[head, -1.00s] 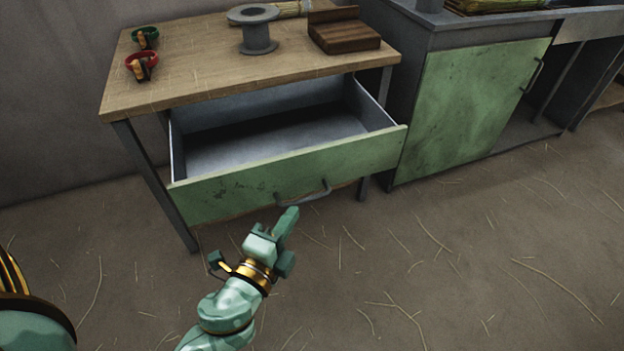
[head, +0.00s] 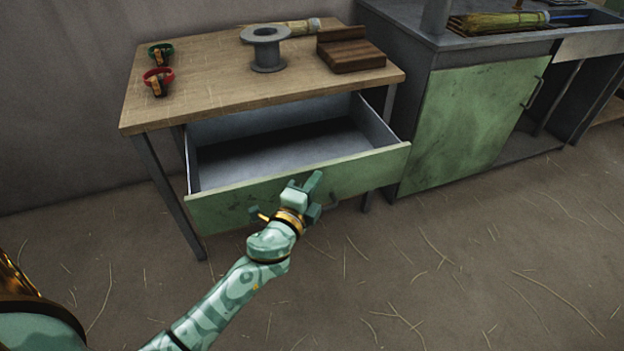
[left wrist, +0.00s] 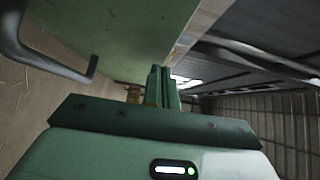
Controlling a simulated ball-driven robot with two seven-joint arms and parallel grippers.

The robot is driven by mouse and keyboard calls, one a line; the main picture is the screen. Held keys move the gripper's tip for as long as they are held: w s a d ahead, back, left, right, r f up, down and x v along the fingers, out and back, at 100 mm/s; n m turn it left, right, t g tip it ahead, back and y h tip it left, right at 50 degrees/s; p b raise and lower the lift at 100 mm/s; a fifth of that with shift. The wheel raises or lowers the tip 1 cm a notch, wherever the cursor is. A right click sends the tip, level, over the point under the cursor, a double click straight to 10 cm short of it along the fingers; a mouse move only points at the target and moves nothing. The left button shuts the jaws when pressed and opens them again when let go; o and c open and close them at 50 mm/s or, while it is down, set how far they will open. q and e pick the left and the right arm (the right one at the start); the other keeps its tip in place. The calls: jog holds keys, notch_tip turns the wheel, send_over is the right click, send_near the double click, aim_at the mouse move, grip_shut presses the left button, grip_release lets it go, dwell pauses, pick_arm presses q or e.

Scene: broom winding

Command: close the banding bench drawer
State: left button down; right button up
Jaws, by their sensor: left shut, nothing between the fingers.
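The banding bench (head: 215,97) has a wooden top and grey legs. Its drawer (head: 365,172) has a worn green front and is pulled well open; its grey inside looks empty. My left gripper (head: 314,181) is shut and empty, in front of the drawer front, right of its middle, and covers most of the handle in the head view. In the left wrist view the shut fingers (left wrist: 164,82) point at the green drawer front (left wrist: 115,35), and the grey handle (left wrist: 50,62) is at the left. I cannot tell whether the fingertips touch the front. My right gripper is not in view.
A green-doored cabinet (head: 470,115) stands right. The straw-strewn floor in front is open.

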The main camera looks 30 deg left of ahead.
pick_arm(q)
jog(key=shift+w+a, duration=0.15)
jog(key=shift+a, duration=0.1)
